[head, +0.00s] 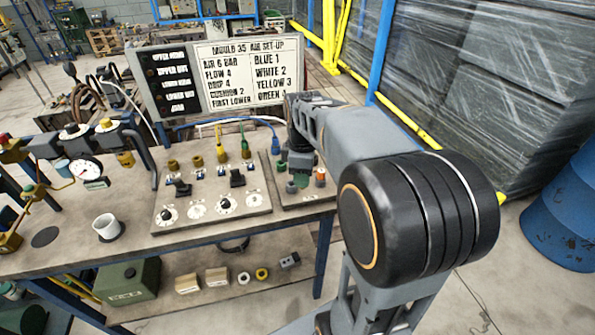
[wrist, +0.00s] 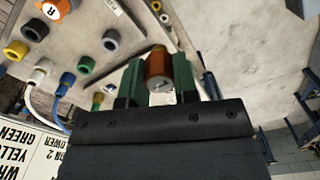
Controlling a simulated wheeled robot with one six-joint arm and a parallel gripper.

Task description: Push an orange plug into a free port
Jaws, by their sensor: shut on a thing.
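My gripper (wrist: 158,82) is shut on an orange plug (wrist: 158,64), which sits between its two green fingers in the wrist view. In the head view my gripper (head: 300,160) hangs over the small right-hand panel (head: 310,199). An orange part (head: 320,177) shows just right of the gripper there; I cannot tell whether it is the held plug. In the wrist view another orange piece with a round white "R" face (wrist: 56,8) is on the panel. Round ports show there, including a dark grey one (wrist: 110,40) and a yellow one (wrist: 15,48).
Blue (wrist: 68,80) and white (wrist: 40,70) plugs with cables are on the panel. A larger panel with dials (head: 212,210) lies to the left. A set-up sign (head: 210,75) stands behind. A white cup (head: 106,227) stands on the bench; a blue drum (head: 560,220) is at right.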

